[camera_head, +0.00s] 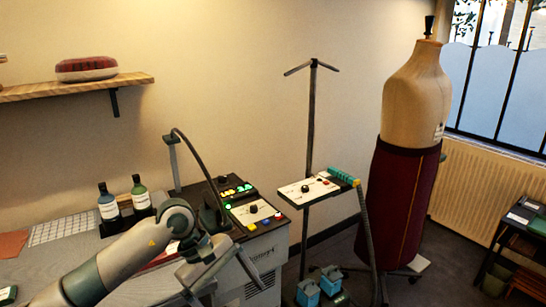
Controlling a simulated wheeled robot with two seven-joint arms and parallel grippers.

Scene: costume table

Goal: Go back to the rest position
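My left arm enters from the bottom left and bends down over the right part of the table (60,262). My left gripper (207,272) hangs at the bottom of the view, in front of the white-sided unit with the control panel (252,212). Its fingertips are not clear, so I cannot tell whether it is open or shut. I see nothing clearly held in it. My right arm and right gripper are not in view.
Two bottles (108,205) stand behind my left arm. A thin stand (311,130) with a tilted panel (310,189) is right of the unit. A dress form (415,95) in a dark red skirt (400,200) stands further right. Blue boxes (308,292) sit low between them.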

